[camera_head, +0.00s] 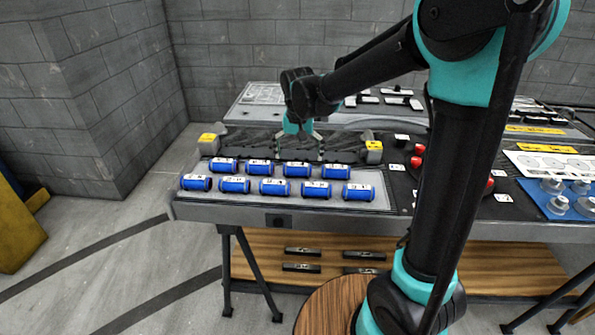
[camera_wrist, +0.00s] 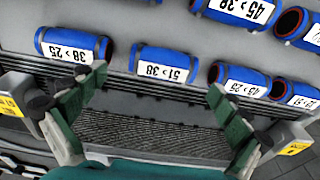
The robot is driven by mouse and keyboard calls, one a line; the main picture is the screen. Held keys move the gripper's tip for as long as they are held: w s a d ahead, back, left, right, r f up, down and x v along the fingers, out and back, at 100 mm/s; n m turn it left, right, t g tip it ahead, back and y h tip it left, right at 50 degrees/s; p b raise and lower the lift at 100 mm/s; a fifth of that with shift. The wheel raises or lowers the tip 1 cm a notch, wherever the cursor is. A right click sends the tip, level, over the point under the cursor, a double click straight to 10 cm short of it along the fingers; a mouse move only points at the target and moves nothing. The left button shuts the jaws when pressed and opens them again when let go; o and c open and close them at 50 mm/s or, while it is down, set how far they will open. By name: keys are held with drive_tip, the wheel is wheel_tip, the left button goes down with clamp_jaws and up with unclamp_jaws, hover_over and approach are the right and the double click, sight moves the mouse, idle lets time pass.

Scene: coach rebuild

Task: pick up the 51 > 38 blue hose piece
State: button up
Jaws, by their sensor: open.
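The 51 > 38 blue hose piece (camera_wrist: 165,63) is a short blue cylinder with a white label, lying on the grey bench top at the upper middle of the wrist view. In the head view it appears to be the third from left in the back row (camera_head: 297,170), though the label is too small to read there. My gripper (camera_wrist: 157,82) is open and empty, with one finger on each side of the piece in the picture. In the head view my gripper (camera_head: 299,142) hangs over the dark ribbed strip just behind the back row. Contact is not visible.
The 38 > 25 piece (camera_wrist: 74,46) and the 45 > 25 piece (camera_wrist: 240,79) lie on either side in the same row. More blue pieces form a front row (camera_head: 273,187). Yellow-labelled blocks (camera_head: 208,138) stand at the strip's ends. Red buttons (camera_head: 418,149) are to the right.

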sight(297, 164)
drive_tip(key=shift+w+a+f, duration=0.1)
drive_tip(key=shift+w+f, duration=0.05)
drive_tip(key=shift+f, duration=0.6)
drive_tip(key=shift+w+a+f, duration=0.1)
drive_tip(key=shift+w+f, duration=0.05)
drive_tip(key=shift+f, duration=0.65)
drive_tip(key=shift+w+a+f, duration=0.1)
drive_tip(key=shift+w+f, duration=0.05)
drive_tip(key=shift+f, duration=0.6)
drive_tip(key=c, duration=1.2)
